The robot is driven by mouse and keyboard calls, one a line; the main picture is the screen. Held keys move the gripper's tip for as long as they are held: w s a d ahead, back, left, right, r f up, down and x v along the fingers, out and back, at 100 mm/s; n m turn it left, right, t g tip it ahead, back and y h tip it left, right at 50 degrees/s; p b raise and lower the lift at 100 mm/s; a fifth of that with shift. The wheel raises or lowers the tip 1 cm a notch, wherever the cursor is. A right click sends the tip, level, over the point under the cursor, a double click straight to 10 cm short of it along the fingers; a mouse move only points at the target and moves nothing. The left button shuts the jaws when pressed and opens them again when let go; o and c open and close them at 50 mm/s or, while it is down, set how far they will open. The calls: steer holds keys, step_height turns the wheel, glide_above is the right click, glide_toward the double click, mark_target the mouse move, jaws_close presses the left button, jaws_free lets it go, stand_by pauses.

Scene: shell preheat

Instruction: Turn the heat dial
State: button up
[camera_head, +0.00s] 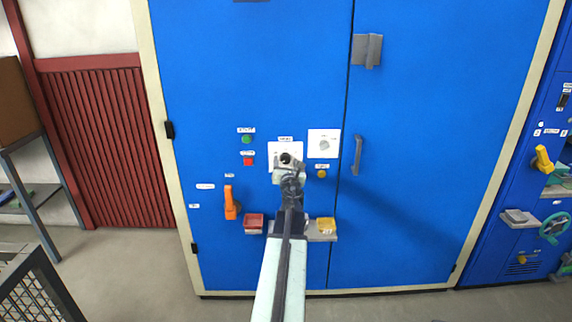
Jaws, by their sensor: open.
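A blue cabinet (250,60) fills the middle of the view. On its left door is a white square plate (273,148), mostly covered by my arm's end; a dark round spot shows there, and I cannot tell whether it is a knob or part of my gripper. To its right is a second white plate with a pale round dial (324,145). The labels are too small to read, so I cannot tell which is the heat dial. My gripper (287,163) is open in front of the left plate. Whether it touches the plate is unclear.
A green button (247,139), a red button (247,161) and a yellow knob (322,174) sit nearby. An orange lever (230,203) is lower left. A red tray (254,221) and a yellow block (326,225) are below. A grey door handle (357,155) stands out at right.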

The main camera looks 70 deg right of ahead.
jaws_close()
steer(key=shift+m, duration=0.3)
steer(key=m, duration=0.5)
steer(key=shift+b, duration=0.4)
steer(key=m, duration=0.7)
steer(key=shift+w+h, duration=0.1)
steer(key=shift+h, duration=0.3)
steer(key=m, duration=0.6)
steer(key=shift+a+r+g, duration=0.1)
steer(key=shift+g, duration=0.3)
steer(key=m, duration=0.6)
steer(key=shift+g, duration=0.4)
steer(key=shift+m, duration=0.3)
